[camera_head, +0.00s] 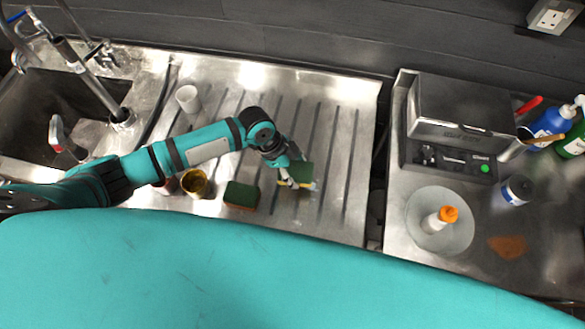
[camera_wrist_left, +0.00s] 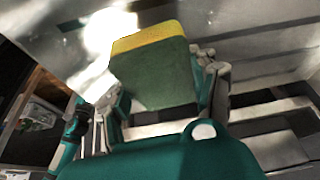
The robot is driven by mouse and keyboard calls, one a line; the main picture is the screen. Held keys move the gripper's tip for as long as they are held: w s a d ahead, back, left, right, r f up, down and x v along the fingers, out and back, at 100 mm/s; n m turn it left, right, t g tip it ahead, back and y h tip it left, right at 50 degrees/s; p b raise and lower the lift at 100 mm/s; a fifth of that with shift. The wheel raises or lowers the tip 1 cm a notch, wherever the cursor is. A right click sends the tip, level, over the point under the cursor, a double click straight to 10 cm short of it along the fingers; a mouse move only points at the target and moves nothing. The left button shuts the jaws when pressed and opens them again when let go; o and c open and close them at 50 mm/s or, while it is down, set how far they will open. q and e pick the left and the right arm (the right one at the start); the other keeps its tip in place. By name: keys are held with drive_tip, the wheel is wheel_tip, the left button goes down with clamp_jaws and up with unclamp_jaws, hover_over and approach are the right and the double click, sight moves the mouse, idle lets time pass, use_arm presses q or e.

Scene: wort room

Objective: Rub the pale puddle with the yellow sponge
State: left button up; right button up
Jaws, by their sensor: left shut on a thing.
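My left gripper (camera_head: 298,182) is over the ribbed steel drainboard and shut on a sponge with a green pad and a yellow layer (camera_head: 302,172). In the left wrist view the sponge (camera_wrist_left: 155,75) sits between the fingers, its green face toward the camera and its yellow edge at the top. I cannot tell whether it touches the steel. A second sponge, green on top with an orange-brown side (camera_head: 241,195), lies on the drainboard left of the gripper. I cannot make out a pale puddle for sure among the glare on the steel. My right gripper is not in view.
A white cup (camera_head: 188,98) and a yellowish pot (camera_head: 194,182) stand on the drainboard (camera_head: 340,100). The sink is at left. On the right counter are a metal case (camera_head: 460,108), an orange-capped bottle (camera_head: 436,221) on a grey disc (camera_head: 455,245), a brownish patch (camera_head: 507,246) and bottles.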

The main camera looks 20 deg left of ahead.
sight(298, 171)
use_arm(q)
wheel_tip(298, 171, up, 2)
drive_tip(key=shift+w+a+r+p, duration=0.1)
drive_tip(key=shift+a+r+p, duration=0.1)
drive_tip(key=shift+p, duration=0.1)
drive_tip(key=shift+d+r, duration=0.1)
drive_tip(key=shift+r, duration=0.2)
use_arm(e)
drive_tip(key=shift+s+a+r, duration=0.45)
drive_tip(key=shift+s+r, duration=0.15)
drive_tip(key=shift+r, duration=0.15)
use_arm(q)
drive_tip(key=shift+f, duration=0.1)
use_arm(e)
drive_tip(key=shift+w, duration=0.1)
